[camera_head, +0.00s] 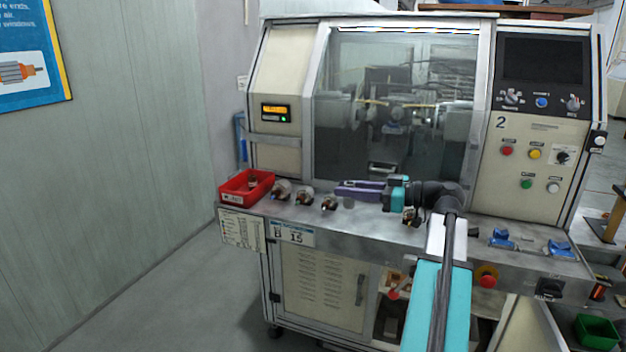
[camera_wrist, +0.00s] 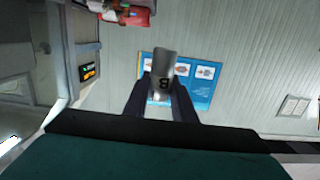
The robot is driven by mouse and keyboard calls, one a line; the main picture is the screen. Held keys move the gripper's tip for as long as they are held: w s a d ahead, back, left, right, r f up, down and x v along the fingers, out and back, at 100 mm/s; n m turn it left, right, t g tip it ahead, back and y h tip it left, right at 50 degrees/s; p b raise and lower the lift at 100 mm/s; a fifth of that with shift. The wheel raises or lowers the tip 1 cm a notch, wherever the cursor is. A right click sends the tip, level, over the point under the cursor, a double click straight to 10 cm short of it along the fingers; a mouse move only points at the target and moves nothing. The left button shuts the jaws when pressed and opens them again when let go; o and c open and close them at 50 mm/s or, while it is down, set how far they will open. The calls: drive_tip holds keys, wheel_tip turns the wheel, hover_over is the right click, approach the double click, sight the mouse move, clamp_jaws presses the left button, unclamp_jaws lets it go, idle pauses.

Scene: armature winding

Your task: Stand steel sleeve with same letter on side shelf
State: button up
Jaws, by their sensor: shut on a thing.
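My gripper (camera_head: 343,189) reaches left over the front ledge of the machine, with its purple fingers roughly level. In the wrist view, my gripper (camera_wrist: 162,98) is shut on a grey steel sleeve (camera_wrist: 163,63), which sits between the dark fingertips. The sleeve has one dark character on its side that looks like a B or an 8; I cannot read it surely. In the head view I cannot make out the sleeve clearly at the fingertips. A label plate (camera_head: 291,236) reading "B 15" is on the ledge's front face. I cannot tell which surface is the side shelf.
The machine's ledge (camera_head: 385,222) carries a red bin (camera_head: 236,198) at its left end and several small armature-like parts, such as one (camera_head: 304,196) beside the bin. Blue fixtures (camera_head: 502,239) lie at the right. The glass door (camera_head: 400,110) stands behind. Open floor lies left.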

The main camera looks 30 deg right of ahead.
drive_tip(key=s+d+f+m+t+h+p, duration=0.1)
drive_tip(key=s+d+f, duration=0.2)
drive_tip(key=s+d, duration=0.3)
drive_tip(key=s+d+f+m+h+p, duration=0.1)
drive_tip(key=s+d+f, duration=0.2)
drive_tip(key=s+d, duration=0.4)
drive_tip(key=s, duration=0.6)
drive_tip(key=shift+d+f+t, duration=0.2)
drive_tip(key=shift+f+t, duration=0.1)
drive_tip(key=shift+t, duration=0.1)
drive_tip(key=shift+a, duration=0.1)
